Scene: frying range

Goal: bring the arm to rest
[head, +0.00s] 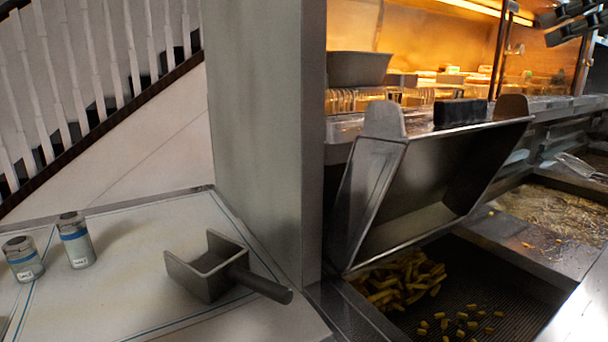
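My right gripper (544,30) is at the top right of the head view, in front of the lit back of the range. Its two dark fingers lie one above the other with a gap between them, and nothing shows in the gap. It is up in the air, well apart from the objects below. Its arm is cut off by the right edge of the picture. My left gripper does not show.
A metal scoop (207,273) with a dark handle and two shakers (76,240) (23,259) stand on the white counter (140,290). A tilted steel hopper (420,190) stands above fries (400,283) in a dark tray. Bubbling oil (555,213) is at right. A steel pillar (262,130) rises centre-left.

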